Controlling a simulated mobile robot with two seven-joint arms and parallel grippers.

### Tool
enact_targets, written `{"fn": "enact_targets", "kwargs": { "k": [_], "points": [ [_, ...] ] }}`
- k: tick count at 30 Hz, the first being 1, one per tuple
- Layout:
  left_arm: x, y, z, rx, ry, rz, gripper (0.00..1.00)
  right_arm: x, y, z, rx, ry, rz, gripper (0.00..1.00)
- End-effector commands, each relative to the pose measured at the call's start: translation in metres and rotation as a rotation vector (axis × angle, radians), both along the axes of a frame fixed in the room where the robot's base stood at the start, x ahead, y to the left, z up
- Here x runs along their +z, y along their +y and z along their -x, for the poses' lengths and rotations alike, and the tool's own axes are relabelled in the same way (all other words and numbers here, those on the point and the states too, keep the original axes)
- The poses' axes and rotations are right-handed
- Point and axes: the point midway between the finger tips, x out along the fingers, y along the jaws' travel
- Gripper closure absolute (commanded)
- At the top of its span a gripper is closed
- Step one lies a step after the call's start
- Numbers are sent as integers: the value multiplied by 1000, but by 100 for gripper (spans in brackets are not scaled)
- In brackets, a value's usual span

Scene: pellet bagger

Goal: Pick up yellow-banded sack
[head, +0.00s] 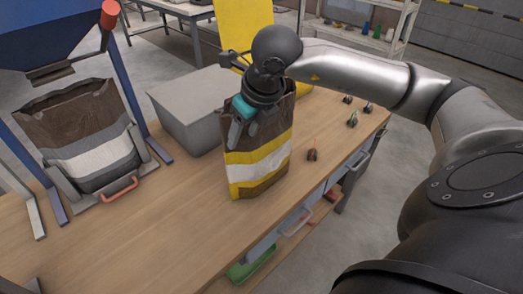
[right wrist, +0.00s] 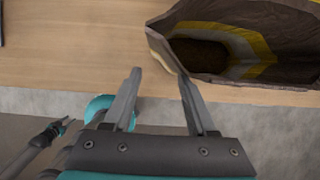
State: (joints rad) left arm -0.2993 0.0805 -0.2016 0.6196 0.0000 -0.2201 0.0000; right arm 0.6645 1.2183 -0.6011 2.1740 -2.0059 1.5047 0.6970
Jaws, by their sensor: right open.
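The yellow-banded sack (head: 258,168) stands upright on the wooden bench, brown with yellow and white bands. In the right wrist view the sack (right wrist: 235,75) is at the upper right, its mouth open to a dark inside. My right gripper (head: 236,138) is at the sack's upper left edge in the head view, jaws apart. In the right wrist view my right gripper (right wrist: 160,75) has nothing between its fingers, with one fingertip close to the sack's rim. Whether it touches is unclear.
A grey lidded bin (head: 190,105) stands behind the sack. A second brown sack with grey and white bands (head: 95,160) sits under the blue hopper (head: 50,35) at left. Small coloured items lie along the bench's right side. The bench (head: 150,235) is clear in front.

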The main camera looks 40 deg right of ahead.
Motion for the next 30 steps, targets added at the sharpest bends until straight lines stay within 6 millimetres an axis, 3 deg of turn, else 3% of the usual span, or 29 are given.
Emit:
{"fn": "enact_targets", "kwargs": {
  "k": [3,9,16,24,30],
  "points": [
    [-3,0,1,0,1,0,56,-27,2,-10,2,3,-3,43],
    [-6,0,1,0,1,0,56,-55,3,-23,3,1,-4,43],
    [-7,0,1,1,1,0,56,-69,4,-29,3,1,-4,43],
    [-10,0,1,2,1,0,56,-103,5,-46,3,1,-4,43],
    [-10,0,1,2,1,0,56,-109,5,-50,4,-1,-3,43]
  ]
}}
